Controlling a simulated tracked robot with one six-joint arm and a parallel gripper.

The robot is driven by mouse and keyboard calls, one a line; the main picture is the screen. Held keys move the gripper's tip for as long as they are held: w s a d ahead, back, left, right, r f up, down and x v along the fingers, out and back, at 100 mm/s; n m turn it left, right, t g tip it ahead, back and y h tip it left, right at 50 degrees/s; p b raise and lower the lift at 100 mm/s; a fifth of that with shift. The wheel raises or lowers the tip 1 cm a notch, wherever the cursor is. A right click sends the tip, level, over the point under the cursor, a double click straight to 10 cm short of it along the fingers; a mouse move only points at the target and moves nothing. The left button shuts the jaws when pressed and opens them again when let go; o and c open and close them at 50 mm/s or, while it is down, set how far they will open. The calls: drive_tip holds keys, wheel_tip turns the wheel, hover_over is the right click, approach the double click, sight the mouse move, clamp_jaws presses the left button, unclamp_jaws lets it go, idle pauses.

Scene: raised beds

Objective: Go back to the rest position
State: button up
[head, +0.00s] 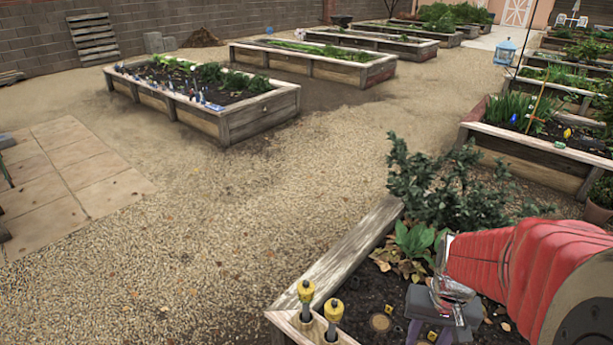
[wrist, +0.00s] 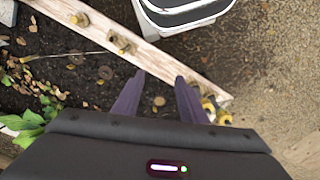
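My gripper (head: 428,336) is at the lower right of the head view, at the end of my red arm, over the dark soil of the nearest raised bed (head: 352,243). In the wrist view, its two purple fingers (wrist: 158,82) stand apart with only soil and part of a wooden plank showing between them. The gripper is open and empty. Its fingertips are partly cut off by the bottom edge of the head view.
Two yellow-topped tools (head: 306,291) stand in a wooden holder (head: 288,321) at the near bed corner. A leafy shrub (head: 440,190) rises behind the gripper. Another raised bed (head: 250,118) stands farther left. Gravel (head: 230,240) between the beds is clear.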

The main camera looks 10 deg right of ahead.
drive_tip(key=a+r+n+t, duration=0.5)
drive_tip(key=a+r, duration=0.9)
drive_tip(key=r, duration=0.2)
drive_tip(key=shift+s+a+r+t, duration=0.2)
drive_tip(key=shift+a+r+t, duration=0.1)
drive_tip(key=shift+a+r, duration=0.1)
drive_tip(key=shift+o, duration=0.5)
